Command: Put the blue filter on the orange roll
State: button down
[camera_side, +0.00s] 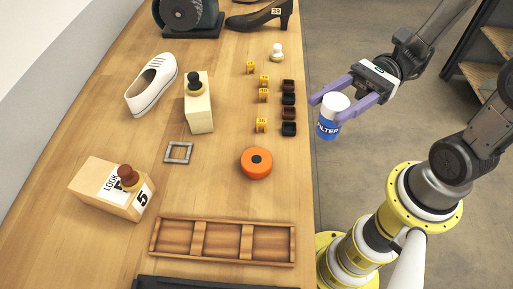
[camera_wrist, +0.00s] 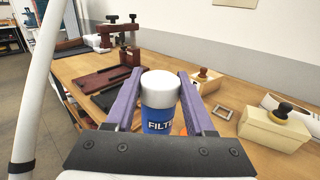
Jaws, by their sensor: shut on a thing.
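The blue filter (camera_side: 328,129) is a small upright can with a white top and a blue label reading FILTER. My gripper (camera_side: 334,99) is shut on it, with a purple finger on each side, in the air at the table's right edge. In the wrist view the filter (camera_wrist: 159,117) stands between the fingers of my gripper (camera_wrist: 160,92). The orange roll (camera_side: 256,163) is a round disc with a dark centre, lying on the table to the left of and below the filter in the side view. In the wrist view the roll is mostly hidden behind the filter and fingers.
A wooden tray with compartments (camera_side: 200,240) lies near the front. Small yellow and dark blocks (camera_side: 289,99) stand right of the middle. Boxes with knobs (camera_side: 199,108), a grey square frame (camera_side: 179,153), a white shoe (camera_side: 150,88) and a black heeled shoe (camera_side: 262,18) are farther left and back.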

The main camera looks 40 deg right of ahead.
jog(key=shift+w+a+f, duration=1.3)
jog(key=shift+w+f, duration=0.45)
jog(key=shift+f, duration=0.35)
jog(key=shift+w+a+f, duration=1.25)
jog(key=shift+w+f, duration=0.45)
jog(key=shift+f, duration=0.45)
jog(key=shift+w+a+f, duration=1.3)
jog(key=shift+w+f, duration=0.45)
jog(key=shift+f, duration=0.35)
jog(key=shift+f, duration=0.15)
jog(key=shift+c, duration=1.3)
grip_release()
